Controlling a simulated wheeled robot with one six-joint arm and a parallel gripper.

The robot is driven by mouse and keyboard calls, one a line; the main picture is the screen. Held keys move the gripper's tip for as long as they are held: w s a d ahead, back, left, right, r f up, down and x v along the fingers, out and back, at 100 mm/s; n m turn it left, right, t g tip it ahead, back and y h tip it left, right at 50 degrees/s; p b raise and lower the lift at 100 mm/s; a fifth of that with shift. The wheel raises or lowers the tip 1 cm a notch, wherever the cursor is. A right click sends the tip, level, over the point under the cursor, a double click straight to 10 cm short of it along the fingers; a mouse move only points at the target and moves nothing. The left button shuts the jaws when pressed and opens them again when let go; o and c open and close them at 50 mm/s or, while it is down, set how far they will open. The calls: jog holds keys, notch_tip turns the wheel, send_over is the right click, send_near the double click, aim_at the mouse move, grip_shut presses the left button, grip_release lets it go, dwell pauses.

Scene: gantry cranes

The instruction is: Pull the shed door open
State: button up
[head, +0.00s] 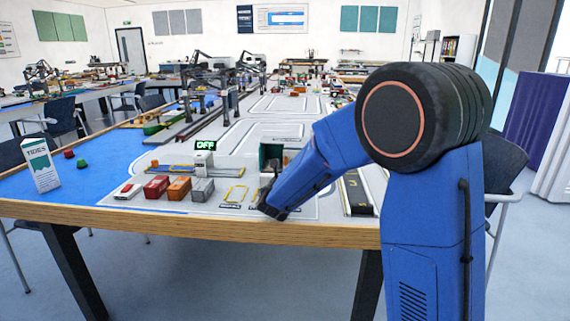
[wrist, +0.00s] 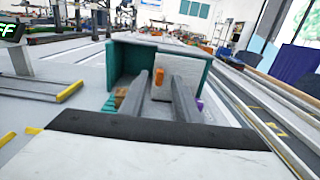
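The small teal shed (wrist: 124,72) stands ahead of my gripper in the wrist view, with a dark, open-looking left part. Its pale door panel (wrist: 187,75) is at the right and bears an upright orange handle (wrist: 161,84). My gripper (wrist: 160,74) is open, its two grey fingers apart, one on each side of the handle in the picture. I cannot tell whether either finger touches it. In the head view the shed (head: 270,155) is partly hidden behind my arm, and the gripper is mostly hidden.
Red, orange and grey blocks (head: 179,188) and a yellow-framed slot (head: 236,194) lie left of the shed. A sign (head: 205,145) stands behind them, and a white carton (head: 40,165) stands farther left. A rail track (wrist: 262,115) runs along the right. The wooden table edge (head: 180,223) is in front.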

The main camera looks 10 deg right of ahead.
jog(key=v, duration=1.4)
jog(key=shift+s+r, duration=0.1)
